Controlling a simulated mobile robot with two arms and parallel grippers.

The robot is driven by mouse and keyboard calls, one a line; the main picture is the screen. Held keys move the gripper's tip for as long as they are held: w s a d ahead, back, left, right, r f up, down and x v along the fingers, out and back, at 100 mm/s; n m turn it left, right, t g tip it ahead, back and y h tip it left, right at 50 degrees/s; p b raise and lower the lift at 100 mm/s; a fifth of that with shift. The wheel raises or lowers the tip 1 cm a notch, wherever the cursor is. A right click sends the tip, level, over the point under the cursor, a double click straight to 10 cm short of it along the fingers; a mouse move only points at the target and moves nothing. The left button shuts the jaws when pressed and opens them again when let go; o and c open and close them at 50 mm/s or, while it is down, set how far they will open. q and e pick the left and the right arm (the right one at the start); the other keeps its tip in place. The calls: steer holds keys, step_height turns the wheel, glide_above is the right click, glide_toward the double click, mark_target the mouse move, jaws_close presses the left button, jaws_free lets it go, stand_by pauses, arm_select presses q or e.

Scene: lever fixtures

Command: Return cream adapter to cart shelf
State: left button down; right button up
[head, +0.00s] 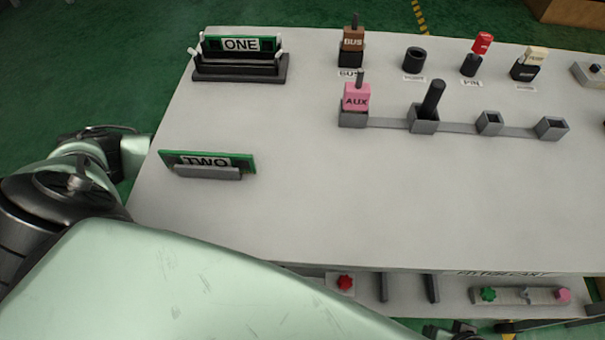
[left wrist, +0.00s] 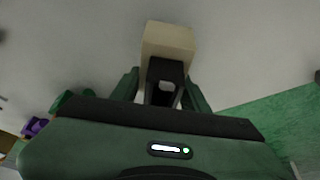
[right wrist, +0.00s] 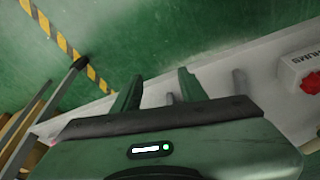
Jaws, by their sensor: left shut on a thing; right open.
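In the left wrist view my left gripper (left wrist: 163,88) is shut on the cream adapter (left wrist: 168,38), a cream block with a dark, hollow-ended part between the fingers. A pale surface lies behind it. The head view does not clearly show this gripper; a pale green arm link of mine fills the foreground. The cart shelf (head: 458,292) runs along the table's front edge, with a red knob (head: 345,282), two dark posts, and a bar with green and pink knobs. My right gripper (right wrist: 158,90) is open and empty in the right wrist view, with the shelf behind its fingers.
On the table (head: 350,215) stand board holders ONE (head: 240,68) and TWO (head: 205,172), a pink AUX block (head: 356,97) on a socket rail, and a back row including another cream-topped piece (head: 536,54). The table's front middle is clear.

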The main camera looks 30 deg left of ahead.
arm_select(q)
steer(key=shift+f, duration=1.2)
arm_select(e)
steer(key=shift+v, duration=0.85)
arm_select(q)
steer(key=shift+f, duration=0.1)
arm_select(e)
steer(key=shift+r, duration=0.1)
arm_select(q)
steer(key=c, duration=0.7)
jaws_free()
arm_select(e)
steer(key=shift+r, duration=0.1)
